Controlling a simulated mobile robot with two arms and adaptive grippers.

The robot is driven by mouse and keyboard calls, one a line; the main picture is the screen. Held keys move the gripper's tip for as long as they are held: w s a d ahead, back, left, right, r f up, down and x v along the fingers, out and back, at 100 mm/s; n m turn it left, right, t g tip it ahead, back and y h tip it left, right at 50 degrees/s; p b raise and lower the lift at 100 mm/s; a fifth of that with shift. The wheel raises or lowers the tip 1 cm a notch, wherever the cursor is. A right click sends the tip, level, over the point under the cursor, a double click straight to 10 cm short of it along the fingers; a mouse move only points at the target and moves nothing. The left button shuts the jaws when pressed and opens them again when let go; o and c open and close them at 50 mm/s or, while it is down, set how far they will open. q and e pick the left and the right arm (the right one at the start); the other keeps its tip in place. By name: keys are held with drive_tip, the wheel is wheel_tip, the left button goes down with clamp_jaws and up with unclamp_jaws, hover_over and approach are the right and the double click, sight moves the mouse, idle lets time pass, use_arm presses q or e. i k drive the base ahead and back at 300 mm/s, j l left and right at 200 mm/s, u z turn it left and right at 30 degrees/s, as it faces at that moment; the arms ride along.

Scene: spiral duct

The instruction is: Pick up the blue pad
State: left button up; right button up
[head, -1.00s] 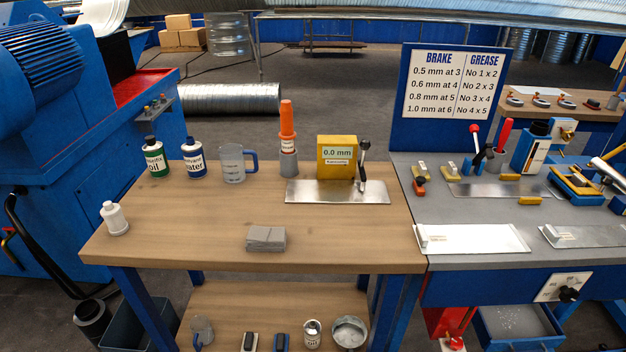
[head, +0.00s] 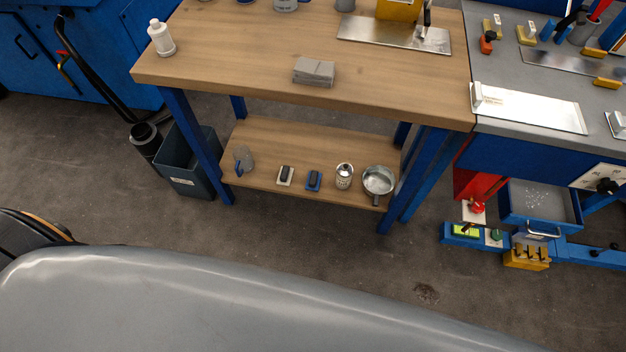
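The blue pad (head: 314,181) lies on the lower wooden shelf of the workbench. It has a blue base with a dark block on top. A similar pad with a pale base and a dark top (head: 285,176) lies just left of it. A small can (head: 344,176) stands to its right. Neither of my grippers shows in the head view, so their state is hidden.
The lower shelf (head: 265,140) also holds a clear mug (head: 244,160) and a metal pan (head: 379,181). The bench top (head: 240,65) overhangs it, with blue legs at the corners. A dark bin (head: 187,165) stands at left. The floor in front is clear.

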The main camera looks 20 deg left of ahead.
sight(314, 179)
drive_tip(key=k+j, duration=0.7)
drive_tip(key=j, duration=0.2)
drive_tip(key=k+j, duration=0.35)
drive_tip(key=j, duration=0.15)
